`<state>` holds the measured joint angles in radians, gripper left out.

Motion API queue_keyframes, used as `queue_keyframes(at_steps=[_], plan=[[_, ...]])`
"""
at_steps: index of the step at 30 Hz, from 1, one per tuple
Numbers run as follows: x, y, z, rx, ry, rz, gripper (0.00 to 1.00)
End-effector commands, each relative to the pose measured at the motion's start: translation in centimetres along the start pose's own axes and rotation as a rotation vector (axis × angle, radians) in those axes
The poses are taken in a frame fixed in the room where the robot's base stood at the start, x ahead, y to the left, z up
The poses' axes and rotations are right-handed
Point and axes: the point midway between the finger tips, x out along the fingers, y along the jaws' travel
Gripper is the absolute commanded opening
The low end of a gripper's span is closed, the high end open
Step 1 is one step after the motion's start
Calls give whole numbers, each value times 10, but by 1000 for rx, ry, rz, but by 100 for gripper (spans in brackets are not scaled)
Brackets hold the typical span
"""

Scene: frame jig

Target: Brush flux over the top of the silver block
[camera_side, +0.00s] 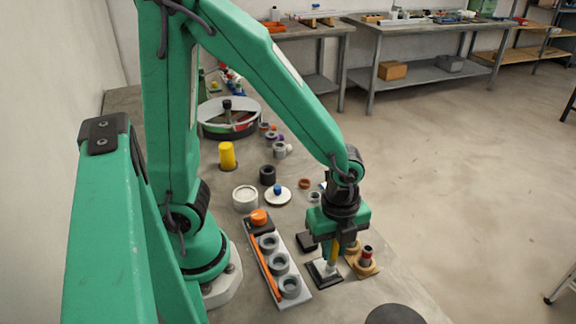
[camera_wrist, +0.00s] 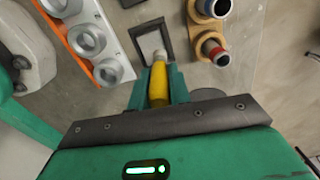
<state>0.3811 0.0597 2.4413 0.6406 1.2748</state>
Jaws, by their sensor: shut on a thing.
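My gripper (camera_side: 336,237) is shut on a brush with a yellow handle (camera_side: 334,250). The brush points down; its yellow handle also shows between the jaws in the wrist view (camera_wrist: 158,88), with a pale tip at the far end. The silver block (camera_wrist: 149,42) is a flat pale-grey rectangle inside a black frame (camera_wrist: 135,32) on the bench. The frame lies below my gripper in the side view (camera_side: 312,276). The brush tip is over the near part of the block; I cannot tell whether it touches. The bristles are hard to make out.
A grey rack (camera_side: 304,298) with several ring-shaped cups and an orange strip stands left of the frame. A wooden holder (camera_side: 369,270) with red-and-dark cylinders stands close on the right. A small black block (camera_side: 306,242) lies behind the frame.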

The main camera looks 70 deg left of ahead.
Motion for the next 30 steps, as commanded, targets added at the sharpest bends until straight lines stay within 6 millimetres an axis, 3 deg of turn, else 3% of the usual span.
queue_keyframes(at_steps=[15,23,30], plan=[[2,3,27,-1,0,2,0],[2,4,26,1,-1,5,0],[2,3,14,4,-1,5,0]])
